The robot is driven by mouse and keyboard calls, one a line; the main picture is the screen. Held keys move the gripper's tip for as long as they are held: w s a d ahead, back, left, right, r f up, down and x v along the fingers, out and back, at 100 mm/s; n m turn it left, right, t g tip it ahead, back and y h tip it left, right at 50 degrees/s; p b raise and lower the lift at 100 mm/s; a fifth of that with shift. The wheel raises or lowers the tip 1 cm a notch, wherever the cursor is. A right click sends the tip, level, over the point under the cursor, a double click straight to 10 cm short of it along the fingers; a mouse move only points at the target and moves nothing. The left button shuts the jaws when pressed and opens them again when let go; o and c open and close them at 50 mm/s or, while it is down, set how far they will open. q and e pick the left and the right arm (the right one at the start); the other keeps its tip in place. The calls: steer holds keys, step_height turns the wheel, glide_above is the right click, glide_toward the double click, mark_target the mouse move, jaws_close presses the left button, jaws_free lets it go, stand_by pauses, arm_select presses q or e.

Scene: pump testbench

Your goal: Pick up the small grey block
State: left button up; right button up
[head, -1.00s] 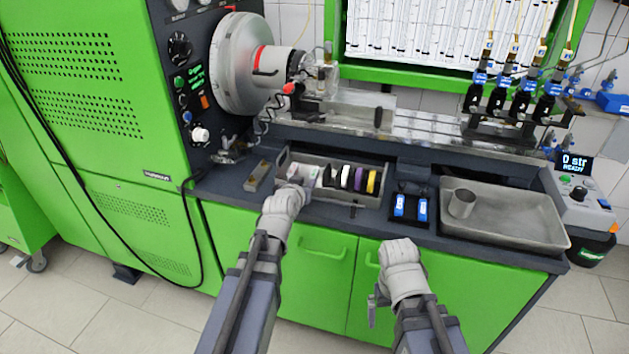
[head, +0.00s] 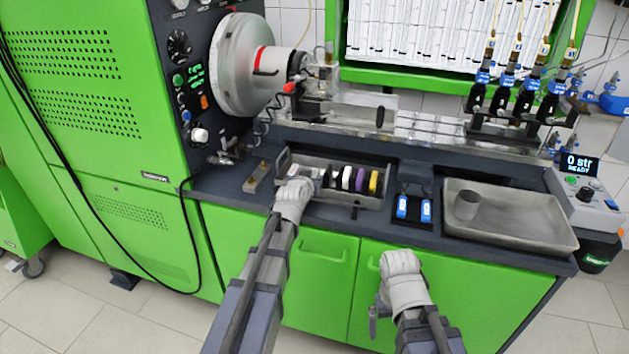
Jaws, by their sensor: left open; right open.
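A small greyish block (head: 259,176) with a brass-coloured spot lies on the dark bench, just left of the grey tray; I cannot tell for certain that it is the task's block. My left gripper (head: 301,180) is open over the near left part of the tray, to the right of this block and apart from it. Its wrist hides its fingertips and part of the tray. My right gripper (head: 388,260) is open in front of the green cabinet, below the bench edge, away from any object. Its fingers are hard to make out.
The grey tray (head: 373,204) holds several coloured discs. Two blue-and-white pieces (head: 413,208) sit on a dark stand to its right. A wide metal basin (head: 557,236) with a grey cup (head: 467,204) is further right. A large chuck (head: 240,65) stands behind the bench's left part.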

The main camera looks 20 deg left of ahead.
arm_select(q)
jaws_close()
stand_by(0.5)
step_height(320, 180, up, 10)
steer(key=p, duration=1)
